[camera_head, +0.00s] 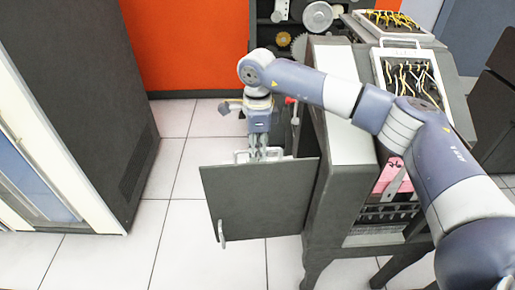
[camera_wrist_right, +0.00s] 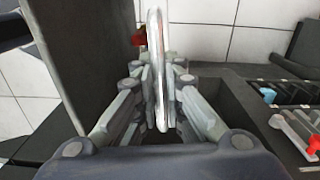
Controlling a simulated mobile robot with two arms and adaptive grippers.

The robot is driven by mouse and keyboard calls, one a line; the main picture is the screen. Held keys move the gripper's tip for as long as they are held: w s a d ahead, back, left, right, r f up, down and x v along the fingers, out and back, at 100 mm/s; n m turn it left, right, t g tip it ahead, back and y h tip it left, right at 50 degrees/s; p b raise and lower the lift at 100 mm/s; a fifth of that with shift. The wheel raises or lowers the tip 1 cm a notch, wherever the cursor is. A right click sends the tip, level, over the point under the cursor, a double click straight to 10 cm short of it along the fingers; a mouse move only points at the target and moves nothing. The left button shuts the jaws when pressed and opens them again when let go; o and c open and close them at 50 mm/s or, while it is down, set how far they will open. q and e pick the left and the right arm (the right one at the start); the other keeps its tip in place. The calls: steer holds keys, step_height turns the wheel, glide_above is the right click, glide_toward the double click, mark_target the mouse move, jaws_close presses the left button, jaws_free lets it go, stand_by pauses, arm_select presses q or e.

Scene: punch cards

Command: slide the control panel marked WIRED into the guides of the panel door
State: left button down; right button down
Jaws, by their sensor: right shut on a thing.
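My right gripper (camera_head: 264,155) points down just behind the top edge of the dark grey panel door (camera_head: 258,205), which stands open from the machine. It is shut on a pale loop handle (camera_wrist_right: 157,55), seen between the fingers in the right wrist view. In the head view, part of a light handle (camera_head: 240,154) shows above the door's top edge. The panel under this handle is mostly hidden behind the door, so I cannot read its marking or tell how far it sits in the guides. My left gripper is not in view.
The machine (camera_head: 345,90) stands right of the door. A panel with yellow wires (camera_head: 412,80) leans on its sloped top, and another wired panel (camera_head: 393,20) lies behind. A tall dark cabinet (camera_head: 95,80) stands left. Tiled floor is clear between cabinet and door.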

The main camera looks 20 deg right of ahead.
steer(key=shift+r, duration=0.2)
steer(key=c, duration=1.6)
jaws_free()
steer(key=shift+s, duration=0.1)
steer(key=shift+f, duration=0.2)
step_height(320, 180, up, 12)
steer(key=shift+r, duration=0.15)
